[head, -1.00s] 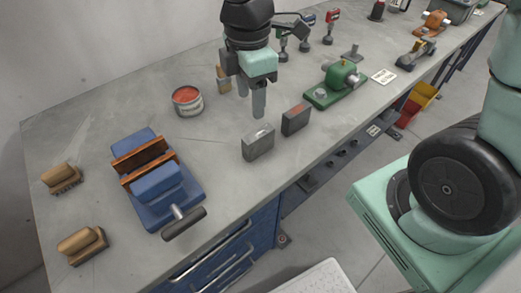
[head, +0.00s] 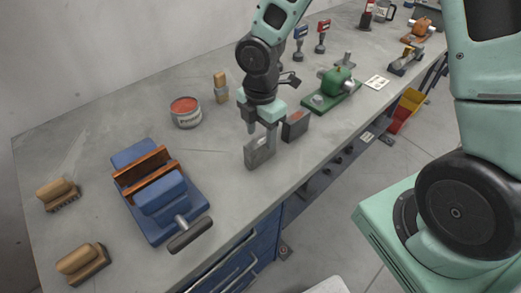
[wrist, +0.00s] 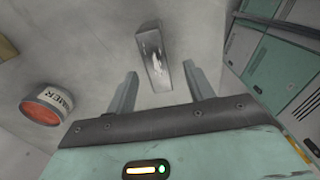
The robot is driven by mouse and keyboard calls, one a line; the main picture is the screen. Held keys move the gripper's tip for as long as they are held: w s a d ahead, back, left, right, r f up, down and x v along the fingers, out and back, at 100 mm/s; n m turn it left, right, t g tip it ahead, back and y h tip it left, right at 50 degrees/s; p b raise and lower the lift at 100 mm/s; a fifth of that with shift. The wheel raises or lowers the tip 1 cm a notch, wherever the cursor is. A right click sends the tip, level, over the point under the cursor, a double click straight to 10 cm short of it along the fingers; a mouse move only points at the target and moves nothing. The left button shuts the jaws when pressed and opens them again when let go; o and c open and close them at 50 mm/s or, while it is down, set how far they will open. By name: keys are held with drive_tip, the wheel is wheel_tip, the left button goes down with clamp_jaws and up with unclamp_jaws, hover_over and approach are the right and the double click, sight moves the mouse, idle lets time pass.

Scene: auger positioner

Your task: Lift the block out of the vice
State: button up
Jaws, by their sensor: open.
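The blue vice (head: 160,195) stands on the bench at the left, with two orange-brown jaws and a dark handle at its front. I see no block between its jaws from here. A grey block (head: 262,153) stands upright on the bench to the right of the vice. My gripper (head: 261,138) is open and empty, fingers pointing down close over the grey block. In the wrist view the grey block (wrist: 154,60) lies between and beyond the two spread fingers (wrist: 158,88). Whether the fingers touch it cannot be told.
A dark block with a red mark (head: 295,126) stands just right of the grey one. A red-topped tin (head: 186,112) and a wooden-handled tool (head: 221,87) are behind. Two brushes (head: 83,262) lie left of the vice. A green device (head: 332,90) is farther right.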

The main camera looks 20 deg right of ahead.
sight(260, 140)
drive_tip(key=shift+w+f, duration=0.15)
drive_tip(key=shift+f, duration=1.3)
drive_tip(key=shift+w+f, duration=0.1)
drive_tip(key=shift+f, duration=1.35)
clamp_jaws()
drive_tip(key=shift+r, duration=0.1)
